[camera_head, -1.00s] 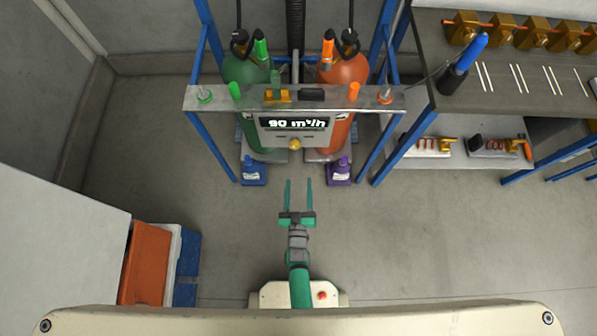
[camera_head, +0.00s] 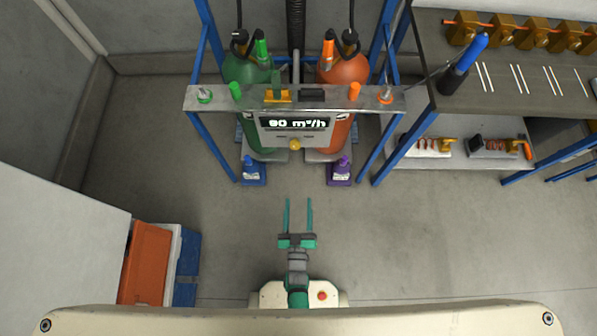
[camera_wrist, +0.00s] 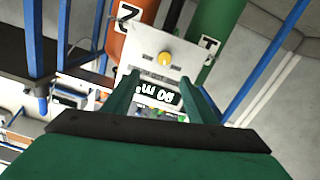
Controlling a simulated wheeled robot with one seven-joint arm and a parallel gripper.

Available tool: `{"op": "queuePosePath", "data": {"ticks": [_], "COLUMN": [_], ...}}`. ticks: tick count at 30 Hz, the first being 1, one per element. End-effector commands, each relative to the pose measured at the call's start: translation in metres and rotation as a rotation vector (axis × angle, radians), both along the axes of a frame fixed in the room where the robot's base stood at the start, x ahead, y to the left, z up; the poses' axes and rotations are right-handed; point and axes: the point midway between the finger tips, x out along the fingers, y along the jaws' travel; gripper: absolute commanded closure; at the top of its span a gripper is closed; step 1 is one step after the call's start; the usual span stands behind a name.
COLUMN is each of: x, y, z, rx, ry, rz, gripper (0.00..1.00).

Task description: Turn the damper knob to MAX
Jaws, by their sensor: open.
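The damper knob looks to be the small yellow knob (camera_head: 295,144) on the front of the grey panel (camera_head: 268,133); it also shows as a round yellow knob (camera_wrist: 165,60) in the wrist view. The display (camera_head: 296,123) on the panel reads 90 m³/h. The knob's pointer and any MAX mark are too small to read. My gripper (camera_head: 299,200) is open and empty, its two green fingers pointing toward the panel, with clear floor between. In the wrist view my fingers (camera_wrist: 158,92) stand apart, with the panel beyond them.
A green cylinder (camera_head: 243,72) and an orange cylinder (camera_head: 346,72) stand behind the panel in a blue frame. A blue bottle (camera_head: 254,173) and a purple bottle (camera_head: 340,173) stand below. A workbench (camera_head: 520,95) is at right; an orange crate (camera_head: 146,263) is at left.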

Motion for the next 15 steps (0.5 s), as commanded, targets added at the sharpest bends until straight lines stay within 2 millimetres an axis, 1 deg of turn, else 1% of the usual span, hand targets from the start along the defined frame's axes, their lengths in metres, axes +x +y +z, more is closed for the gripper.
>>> {"op": "queuePosePath", "data": {"ticks": [1,3,6,9,15], "x": [-0.009,-0.018,-0.027,-0.032,-0.034], "y": [0.000,0.000,0.001,0.002,0.002], "z": [0.000,0.000,0.000,0.000,0.001], "rx": [0.000,-0.001,0.000,0.000,0.000], "ry": [0.001,0.002,0.000,0.000,-0.001], "rz": [-0.001,0.000,0.001,0.001,0.001], "gripper": [0.48,0.48,0.48,0.48,0.48]}}
